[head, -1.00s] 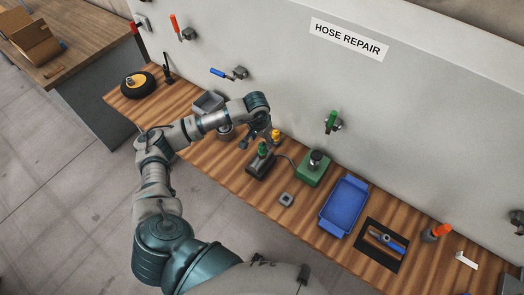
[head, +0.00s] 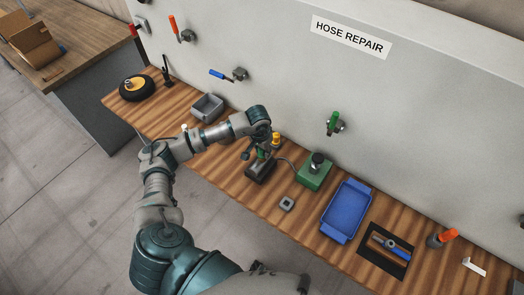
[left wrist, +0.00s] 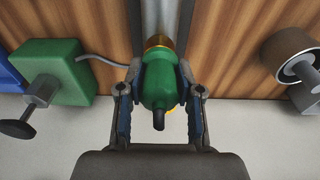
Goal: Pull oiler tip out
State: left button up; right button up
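The green oiler tip (head: 260,154), with a brass collar at its base, stands on a dark block (head: 259,171) on the bench. In the left wrist view the green tip (left wrist: 160,80) is upright in the picture between my two fingers. My left gripper (left wrist: 161,75) is open around it, one finger on each side close to the green body; whether they touch it cannot be told. In the head view my left gripper (head: 259,152) is at the tip's height. My right gripper is not in view.
A yellow-topped piece (head: 276,138) stands just behind the tip. A green box (head: 314,174) with a dark knob, joined by a thin hose, stands to the right. Further along are a square nut (head: 287,204) and a blue tray (head: 329,228). The wall (head: 300,80) rises behind.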

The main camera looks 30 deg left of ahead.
pick_arm(q)
grip_shut()
jog(key=shift+r, duration=0.6)
jog(key=shift+r+p, duration=1.85)
jog(key=shift+r, duration=1.9)
